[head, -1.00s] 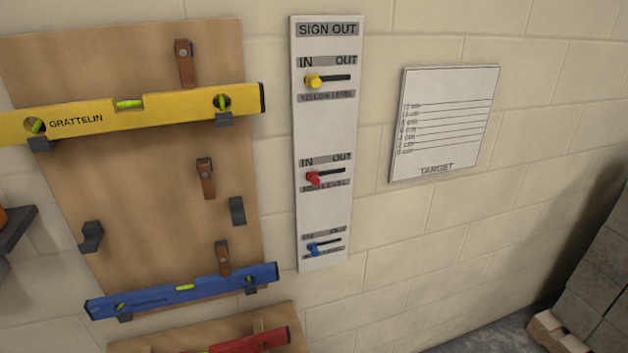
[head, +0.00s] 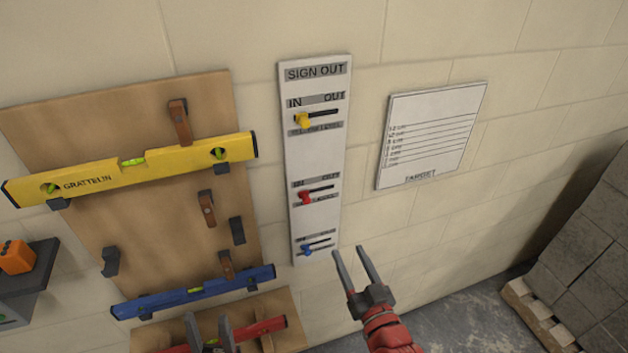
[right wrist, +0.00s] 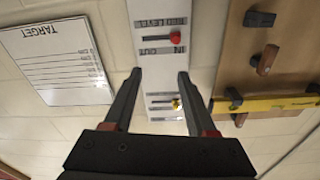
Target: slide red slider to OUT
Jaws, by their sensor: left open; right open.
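The white sign-out board (head: 311,160) hangs on the wall with three slider rows. The red slider (head: 305,197) is in the middle row, at the left, IN end of its slot. It also shows in the right wrist view (right wrist: 175,37), which is upside down. My right gripper (head: 349,251) is open and empty, below and right of the red slider in the head view. In the right wrist view its fingers (right wrist: 160,74) point toward the board, apart from the slider. My left gripper (head: 208,322) is open, low in the head view before the red level (head: 262,328).
The yellow slider (head: 302,121) and blue slider (head: 306,250) also sit at the left ends of their slots. A pegboard with yellow (head: 110,178) and blue levels (head: 170,297) is left of the board. A TARGET sheet (head: 430,135) hangs right.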

